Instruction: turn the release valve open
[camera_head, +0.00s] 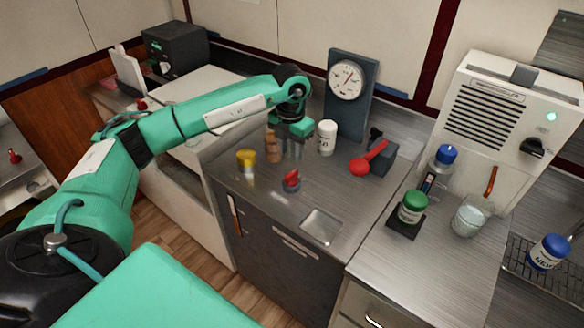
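A red lever with a round red knob (359,167) sticks out of a dark grey block (379,159) on the steel counter; I take it for the release valve. The lever slants down to the left from the block. A round white gauge (347,80) on a dark upright panel stands behind it. My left gripper (292,151) hangs over the counter, pointing down, left of the white bottle and apart from the lever. Its fingers blend into the steel, so their opening is unclear. My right gripper is out of view.
A white bottle (327,138) stands between my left gripper and the lever. A yellow-capped jar (246,161) and a small red-and-blue item (291,181) are nearby. A green-lidded jar (412,207), a glass beaker (472,214) and a white machine (512,125) are right. The front middle counter is clear around a recess (322,225).

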